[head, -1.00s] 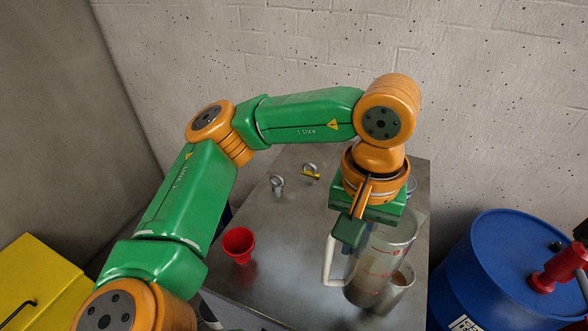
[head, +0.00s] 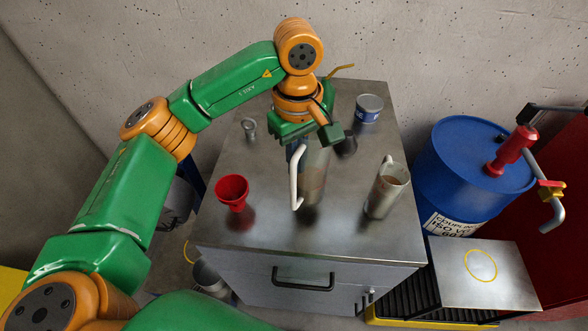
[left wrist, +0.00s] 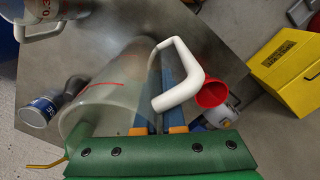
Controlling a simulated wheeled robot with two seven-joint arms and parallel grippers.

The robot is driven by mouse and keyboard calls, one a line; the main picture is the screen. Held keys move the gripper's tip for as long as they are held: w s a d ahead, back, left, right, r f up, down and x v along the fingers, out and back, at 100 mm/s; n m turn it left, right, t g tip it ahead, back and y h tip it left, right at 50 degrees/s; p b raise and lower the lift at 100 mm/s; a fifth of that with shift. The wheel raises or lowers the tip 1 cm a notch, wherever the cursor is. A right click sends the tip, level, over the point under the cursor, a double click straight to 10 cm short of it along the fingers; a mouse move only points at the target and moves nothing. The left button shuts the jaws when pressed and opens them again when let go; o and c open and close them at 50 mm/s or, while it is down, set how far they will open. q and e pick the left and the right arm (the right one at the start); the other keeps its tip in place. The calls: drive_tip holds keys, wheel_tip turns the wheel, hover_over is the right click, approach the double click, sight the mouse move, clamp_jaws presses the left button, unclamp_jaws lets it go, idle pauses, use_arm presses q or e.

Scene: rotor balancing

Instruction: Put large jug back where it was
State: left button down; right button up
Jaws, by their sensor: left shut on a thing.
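The large jug (head: 315,168) is a clear measuring jug with a white handle (head: 295,180) and some murky contents low inside. My left gripper (head: 298,152) is shut on it near the handle, over the middle of the steel table (head: 345,235). The jug is roughly upright; I cannot tell if its base touches the tabletop. In the left wrist view the jug (left wrist: 105,100) lies beside the blue fingers (left wrist: 160,92), with red marks on its wall. A second clear jug (head: 387,190) stands to the right. My right gripper is not in view.
A blue-labelled can (head: 368,108) and a dark small object (head: 346,146) are behind. A metal shackle (head: 249,128) lies at the left. A blue drum (head: 470,170) and a platform with a yellow ring (head: 510,285) stand right.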

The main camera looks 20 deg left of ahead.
use_arm(q)
drive_tip(key=f, duration=0.4)
drive_tip(key=shift+w+a+p, duration=0.3)
drive_tip(key=shift+a+p, duration=0.05)
drive_tip(key=shift+p, duration=0.05)
drive_tip(key=shift+w+f, duration=0.15)
drive_tip(key=shift+f, duration=0.15)
drive_tip(key=c, duration=1)
unclamp_jaws()
drive_tip(key=shift+r, duration=0.55)
wheel_tip(320, 180, up, 11)
drive_tip(key=shift+r+p, duration=0.2)
drive_tip(key=shift+p, duration=0.1)
